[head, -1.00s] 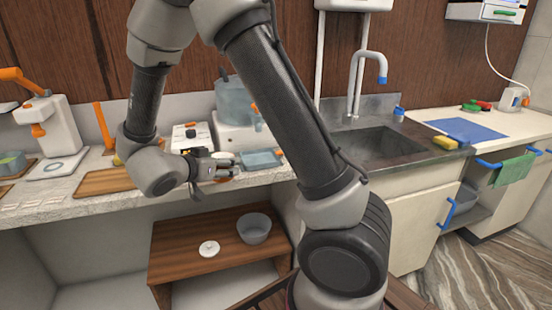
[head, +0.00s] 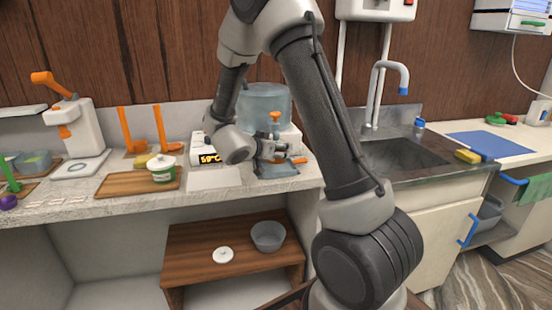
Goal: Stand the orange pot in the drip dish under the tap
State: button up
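The water dispenser (head: 264,100) stands on the counter with an orange-handled tap (head: 275,118) at its front. The blue-grey drip dish (head: 277,170) lies below the tap. My gripper (head: 283,150) reaches in from the left, under the tap and over the dish in the head view. A small patch of orange, seemingly the orange pot (head: 280,151), shows between its fingers, which look closed on it. Most of the pot is hidden by the fingers. I cannot tell whether it touches the dish. Another orange piece (head: 299,160) lies at the dish's right side.
A temperature display (head: 209,159) stands left of the dispenser. A white-lidded green tub (head: 162,169) sits on a wooden board (head: 112,184). The sink (head: 400,157) and its faucet (head: 404,85) are to the right. A low wooden shelf (head: 190,250) holds a bowl (head: 268,236) and lid.

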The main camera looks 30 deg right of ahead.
jog(key=shift+f, duration=1.65)
jog(key=shift+f, duration=0.1)
jog(key=o, duration=1)
jog(key=shift+c, duration=0.2)
